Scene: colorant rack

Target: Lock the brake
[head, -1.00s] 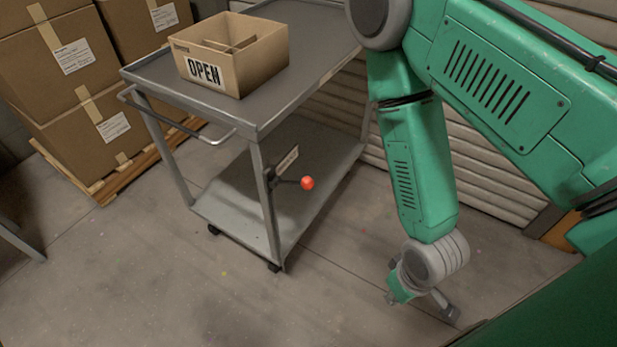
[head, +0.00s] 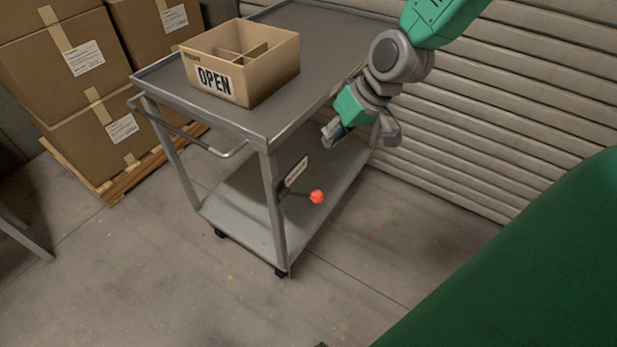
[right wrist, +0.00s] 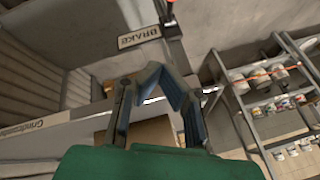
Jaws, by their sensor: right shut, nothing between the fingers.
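The grey cart (head: 235,228) stands left of centre in the head view. Its brake lever is dark and ends in a red ball knob (head: 317,196). The lever sticks out to the right from the near corner post, below a tilted label (head: 297,172). In the right wrist view the label (right wrist: 138,38) reads BRAKE, and part of the red knob (right wrist: 169,3) shows at the top edge. My right gripper (head: 361,137) is above and to the right of the knob in the head view, apart from it. It is shut and empty, with its fingers (right wrist: 162,72) meeting in the wrist view. My left gripper is out of view.
An open cardboard box (head: 270,80) marked OPEN sits on the cart's top shelf. Stacked cartons (head: 60,85) stand on a pallet at the left. A ribbed shutter (head: 530,110) is behind. The floor (head: 345,280) in front is clear. Shelving with cans (right wrist: 262,105) shows in the wrist view.

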